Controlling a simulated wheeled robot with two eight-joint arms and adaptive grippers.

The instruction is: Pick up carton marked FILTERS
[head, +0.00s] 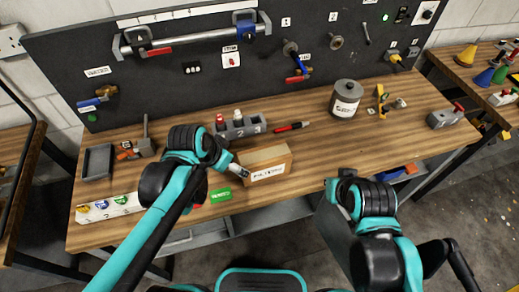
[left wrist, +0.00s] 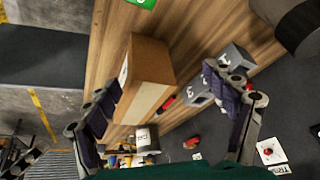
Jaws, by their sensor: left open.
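The carton (head: 265,163) is a brown box with a dark-lettered pale label on its front, too small to read surely. It stands on the wooden bench near its front edge. In the left wrist view the carton (left wrist: 146,72) lies toward the left finger, with clear space to the right finger. My left gripper (head: 238,170) is at the carton's left end in the head view. In the left wrist view it (left wrist: 165,85) is open and empty, its fingers spread wide. My right arm shows at the right of the head view, but its gripper cannot be made out.
A grey numbered holder (head: 239,127) with red-capped bottles stands behind the carton, beside a red marker (head: 292,127). A green box (head: 221,195) lies in front left. A grey canister (head: 345,99) stands at back right. Bare bench lies right of the carton.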

